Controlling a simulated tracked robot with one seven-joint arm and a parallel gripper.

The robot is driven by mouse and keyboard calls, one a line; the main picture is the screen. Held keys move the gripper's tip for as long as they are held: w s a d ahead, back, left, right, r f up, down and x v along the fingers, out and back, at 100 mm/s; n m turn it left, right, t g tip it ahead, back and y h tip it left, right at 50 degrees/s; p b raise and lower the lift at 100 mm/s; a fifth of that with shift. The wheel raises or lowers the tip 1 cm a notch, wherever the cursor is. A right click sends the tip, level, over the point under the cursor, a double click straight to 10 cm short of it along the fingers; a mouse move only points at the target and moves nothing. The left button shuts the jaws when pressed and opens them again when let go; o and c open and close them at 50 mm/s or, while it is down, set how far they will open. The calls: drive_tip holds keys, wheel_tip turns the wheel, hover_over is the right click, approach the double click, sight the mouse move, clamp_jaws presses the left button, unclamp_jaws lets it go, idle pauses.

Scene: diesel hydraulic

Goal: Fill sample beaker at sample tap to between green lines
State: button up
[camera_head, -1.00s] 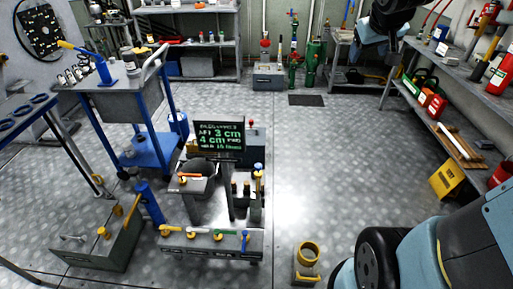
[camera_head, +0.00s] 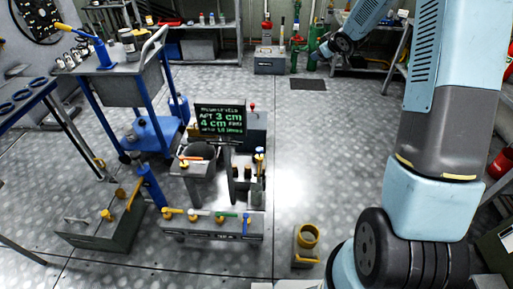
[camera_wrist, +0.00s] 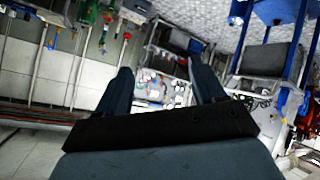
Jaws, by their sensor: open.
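My gripper shows in the wrist view (camera_wrist: 163,78), with its two dark fingers spread apart and nothing between them. In the head view my arm rises on the right and its far end reaches the top, where I cannot make out the fingers. A low grey unit (camera_head: 211,236) in the head view carries several coloured tap handles (camera_head: 193,215). A yellow cup-like ring (camera_head: 308,236) stands on a small grey block to its right. I cannot tell which piece is the sample tap, and I cannot pick out the sample beaker or its green lines.
A black sign with green writing (camera_head: 220,119) stands behind the low unit. A blue trolley (camera_head: 150,138) is at the left, with a grey box (camera_head: 105,222) on the floor before it. Open floor (camera_head: 320,140) lies right of the sign. My arm hides much of the right side.

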drive_tip(key=w+a+f+n+y, duration=0.1)
drive_tip(key=w+a+f+y, duration=0.1)
drive_tip(key=f, duration=0.4)
drive_tip(key=w+a+f+n+y, duration=0.1)
drive_tip(key=w+f, duration=0.2)
drive_tip(key=f, duration=0.3)
drive_tip(key=n+g+y, duration=0.4)
drive_tip(key=g+y, duration=0.2)
drive_tip(key=y, duration=0.6)
approach(257, 148)
drive_tip(key=x, duration=1)
drive_tip(key=shift+a+f, duration=0.15)
drive_tip(key=shift+a, duration=0.05)
drive_tip(key=c, duration=0.9)
drive_tip(key=shift+w+d, duration=0.1)
drive_tip(key=shift+d, duration=0.1)
drive_tip(key=shift+c, duration=0.3)
drive_tip(key=shift+a+t, duration=0.15)
drive_tip(key=shift+t, duration=0.25)
